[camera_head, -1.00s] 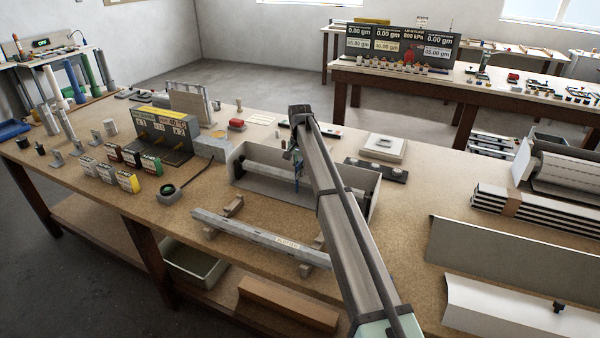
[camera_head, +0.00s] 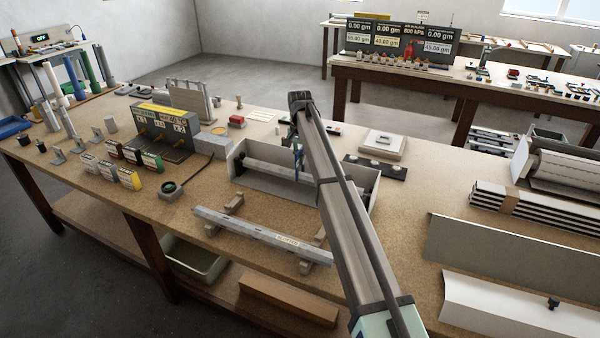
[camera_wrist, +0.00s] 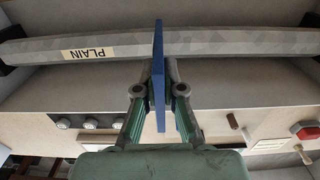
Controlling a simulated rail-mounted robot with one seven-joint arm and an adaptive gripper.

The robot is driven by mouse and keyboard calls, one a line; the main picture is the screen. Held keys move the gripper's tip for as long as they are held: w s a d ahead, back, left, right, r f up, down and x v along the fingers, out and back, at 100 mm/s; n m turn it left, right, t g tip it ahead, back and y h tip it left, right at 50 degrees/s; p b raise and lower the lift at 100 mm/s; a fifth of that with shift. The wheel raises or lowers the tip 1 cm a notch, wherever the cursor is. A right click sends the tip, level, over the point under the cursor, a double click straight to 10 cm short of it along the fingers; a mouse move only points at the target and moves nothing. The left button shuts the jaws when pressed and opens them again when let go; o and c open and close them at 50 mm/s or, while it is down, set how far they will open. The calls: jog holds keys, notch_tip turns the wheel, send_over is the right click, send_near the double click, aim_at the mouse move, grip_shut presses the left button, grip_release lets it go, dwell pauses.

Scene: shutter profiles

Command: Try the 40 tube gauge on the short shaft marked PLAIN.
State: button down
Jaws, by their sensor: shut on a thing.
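The short shaft marked PLAIN (camera_wrist: 235,44) is a pale faceted bar. It runs across the top of the wrist view, with its label at the left, and lies along the open grey box in the head view (camera_head: 262,171). My gripper (camera_wrist: 161,82) is shut on a thin blue gauge plate (camera_wrist: 158,40), seen edge-on. The plate crosses in front of the shaft's middle in the wrist view. Whether it fits around the shaft or only stands beside it, I cannot tell. No size mark on the gauge is readable. In the head view my arm hides part of the box.
The box's grey walls (camera_head: 240,150) surround the shaft. A longer bar marked SLOTTED (camera_head: 245,226) lies on wooden blocks in front. Left are small coloured boxes (camera_head: 130,178) and a dark gauge rack (camera_head: 165,150).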

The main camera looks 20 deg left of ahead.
jog(key=shift+r+p, duration=1.35)
jog(key=shift+r, duration=2.1)
jog(key=shift+a, duration=0.1)
